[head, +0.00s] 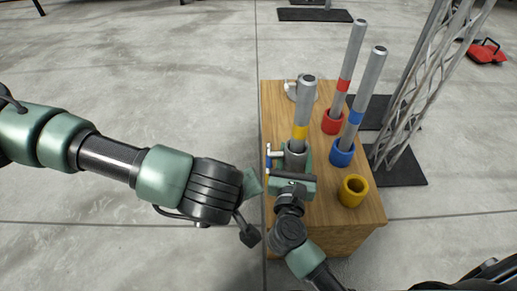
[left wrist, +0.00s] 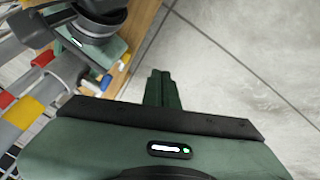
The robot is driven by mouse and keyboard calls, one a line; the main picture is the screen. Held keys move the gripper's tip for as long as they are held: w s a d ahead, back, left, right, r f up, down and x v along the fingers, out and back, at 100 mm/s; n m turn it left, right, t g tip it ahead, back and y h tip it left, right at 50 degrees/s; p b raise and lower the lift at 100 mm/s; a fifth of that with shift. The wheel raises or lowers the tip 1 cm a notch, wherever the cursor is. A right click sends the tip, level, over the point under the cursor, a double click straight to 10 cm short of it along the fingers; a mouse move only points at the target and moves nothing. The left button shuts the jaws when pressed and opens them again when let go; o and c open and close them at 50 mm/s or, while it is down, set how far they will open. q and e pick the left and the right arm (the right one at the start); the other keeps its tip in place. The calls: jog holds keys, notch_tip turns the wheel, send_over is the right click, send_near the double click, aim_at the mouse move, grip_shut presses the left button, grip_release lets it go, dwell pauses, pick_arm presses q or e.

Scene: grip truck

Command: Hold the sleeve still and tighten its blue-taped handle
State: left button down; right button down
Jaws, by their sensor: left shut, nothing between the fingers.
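The grey sleeve (head: 296,157) stands upright on the wooden crate, with a yellow-banded silver pole (head: 303,110) rising from it. A silver handle (head: 274,153) sticks out from its left side, with a small patch of blue (head: 268,164) just below. My right gripper (head: 294,162) has its green fingers on both sides of the sleeve and appears closed on it; its body hides the lower sleeve. My left gripper (head: 256,183) is shut and empty, just left of the crate and apart from the handle. Its closed fingers (left wrist: 163,90) show over floor in the left wrist view.
On the wooden crate (head: 330,213) stand a red sleeve (head: 332,121) and a blue sleeve (head: 342,152), each with a pole, and an empty yellow sleeve (head: 353,190). A lattice truss (head: 412,95) rises at right. The floor left of the crate is clear.

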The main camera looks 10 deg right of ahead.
pick_arm(q)
jog(key=s+d+n+g+h, duration=0.2)
jog(key=d+g, duration=0.2)
jog(key=n+g+h, duration=0.1)
jog(key=n+h, duration=0.3)
jog(key=h, duration=0.3)
send_near(274, 155)
notch_tip(274, 155, down, 3)
jog(key=s+d, duration=0.1)
jog(key=d, duration=0.1)
jog(key=w+a+f+n+t+h, duration=0.2)
jog(key=w+a+n, duration=0.1)
jog(key=w+a, duration=0.25)
jog(key=s+d+f, duration=0.1)
jog(key=d, duration=0.7)
jog(key=shift+d+f, duration=0.15)
jog(key=shift+d, duration=0.1)
